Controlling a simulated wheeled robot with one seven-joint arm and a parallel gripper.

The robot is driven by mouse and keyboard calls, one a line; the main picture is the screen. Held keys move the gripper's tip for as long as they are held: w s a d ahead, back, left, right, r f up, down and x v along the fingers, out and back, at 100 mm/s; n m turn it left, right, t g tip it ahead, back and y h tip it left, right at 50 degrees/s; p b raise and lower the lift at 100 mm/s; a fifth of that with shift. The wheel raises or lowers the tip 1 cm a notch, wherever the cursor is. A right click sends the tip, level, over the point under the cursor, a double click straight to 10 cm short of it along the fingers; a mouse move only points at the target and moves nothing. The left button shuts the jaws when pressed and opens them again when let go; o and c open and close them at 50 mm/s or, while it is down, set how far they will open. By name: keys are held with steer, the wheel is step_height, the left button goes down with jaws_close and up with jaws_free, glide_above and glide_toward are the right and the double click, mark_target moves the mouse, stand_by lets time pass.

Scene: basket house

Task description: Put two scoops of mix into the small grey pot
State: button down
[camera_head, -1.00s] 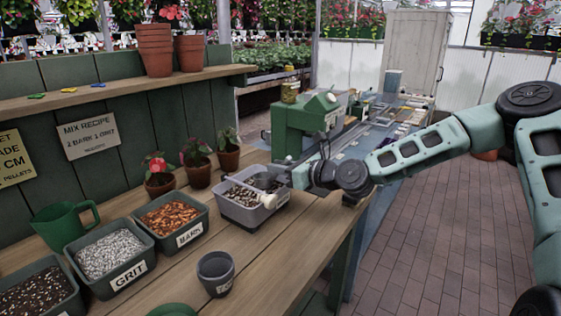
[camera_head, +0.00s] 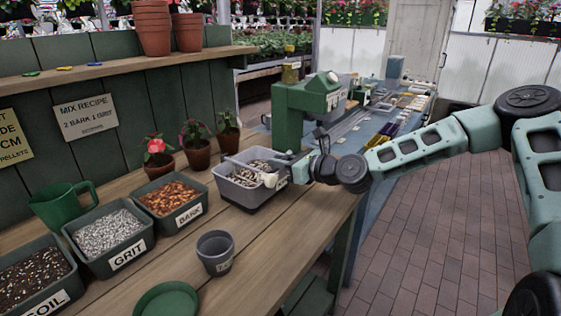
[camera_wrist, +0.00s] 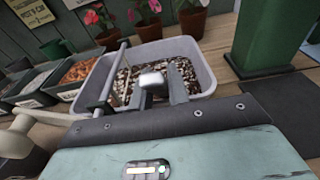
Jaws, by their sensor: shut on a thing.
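The grey tub of mix (camera_head: 232,192) stands on the bench, filled with dark and pale bits; it also shows in the wrist view (camera_wrist: 205,70). My gripper (camera_head: 282,172) is at the tub's right side, low over its rim, and shut. In the wrist view my gripper (camera_wrist: 152,88) reaches over the near rim, closed on what appears to be the scoop's handle (camera_wrist: 152,79). The scoop's bowl is not clearly visible; I cannot tell whether it holds mix. The small grey pot (camera_head: 215,254) stands upright nearer the front; its inside looks dark and empty.
Bins of bark (camera_head: 180,221), grit (camera_head: 125,259) and soil (camera_head: 55,300) line the bench left of the tub. A green jug (camera_head: 62,207) and potted plants (camera_head: 196,153) stand behind. A green machine (camera_head: 300,118) is right. A green dish (camera_head: 167,300) lies in front.

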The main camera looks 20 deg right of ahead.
steer(key=shift+t+y, duration=0.3)
steer(key=shift+t, duration=0.1)
steer(key=shift+s+d+r+p, duration=0.1)
steer(key=shift+r+p, duration=1.5)
steer(key=shift+r, duration=1.05)
steer(key=shift+s+d+r+p, duration=0.1)
steer(key=shift+r+p, duration=1.5)
steer(key=shift+r, duration=1.05)
